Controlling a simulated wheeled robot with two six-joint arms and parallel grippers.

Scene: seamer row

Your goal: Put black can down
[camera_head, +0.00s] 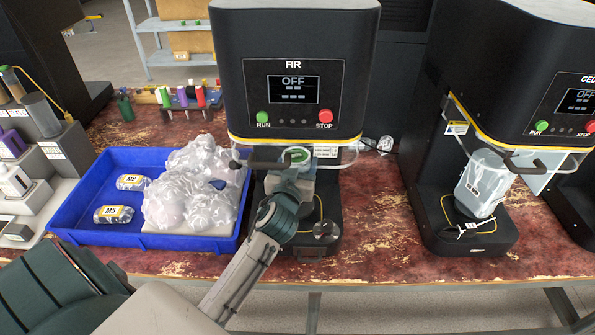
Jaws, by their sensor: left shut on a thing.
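My left gripper (293,174) reaches into the front of the black machine marked FIR (294,101), above its base. It is shut on a can (297,155), whose round top shows a pale rim and green inside. The can looks upright, just under the yellow-edged head of the machine. My gripper and wrist hide most of its side, so I cannot see its black colour or whether its bottom touches anything. My right gripper is not in view.
A dark round part (326,230) lies on the machine's base. A second machine (500,75) at right holds a pale container (482,184). The worn red tabletop (375,225) is clear between the machines.

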